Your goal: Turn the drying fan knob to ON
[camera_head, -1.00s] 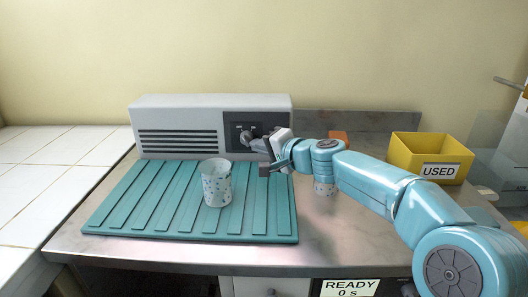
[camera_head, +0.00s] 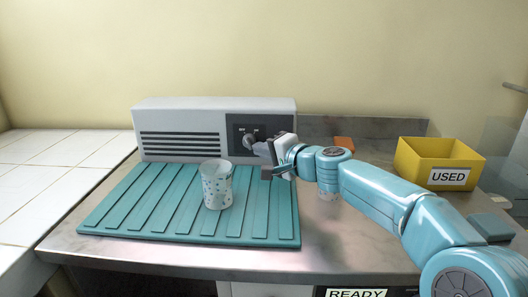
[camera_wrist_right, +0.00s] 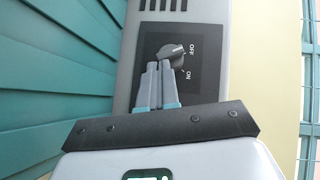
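The drying fan (camera_head: 180,122) is a pale grey box with dark vents at the back of the worktop. Its dark control panel carries a grey knob (camera_head: 248,140). In the right wrist view the knob (camera_wrist_right: 172,52) sits beside the labels OFF and ON, and its pointer appears turned toward OFF. My right gripper (camera_head: 262,149) is in front of the panel, just right of the knob. In the wrist view its two fingers (camera_wrist_right: 160,66) are close together, with their tips at the knob's edge. I cannot tell whether they touch it. My left gripper is out of view.
A speckled cup (camera_head: 216,186) stands on the teal ribbed mat (camera_head: 110,230) in front of the fan. A yellow bin (camera_head: 412,158) marked USED and an orange object (camera_head: 344,143) are at the right.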

